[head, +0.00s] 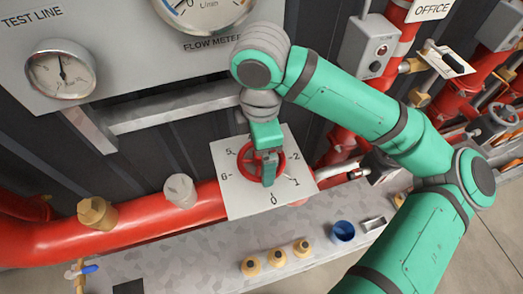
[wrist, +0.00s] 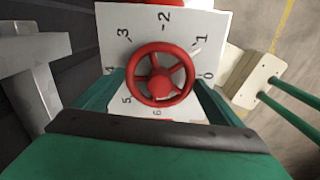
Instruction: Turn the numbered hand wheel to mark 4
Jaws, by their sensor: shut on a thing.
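The red spoked hand wheel (head: 245,167) stands in front of a white plate (head: 234,203) with numbers around it. In the head view 0, 1, 2, 5 and 6 show, and my arm hides the rest. My gripper (head: 268,168) is on the wheel. In the wrist view its two green fingers (wrist: 160,88) are shut on opposite sides of the wheel's rim, and the wheel (wrist: 160,84) faces the camera. There a pale pointer-like mark (wrist: 196,49) lies near the 1. The 4 is partly hidden by the left finger.
A red pipe (head: 80,241) runs below the plate. Brass caps (head: 277,258) and a blue cup (head: 342,231) are on the grey ledge (head: 190,262). A gauge panel (head: 115,60) is at upper left. A grey switch box (head: 371,48) is at upper right.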

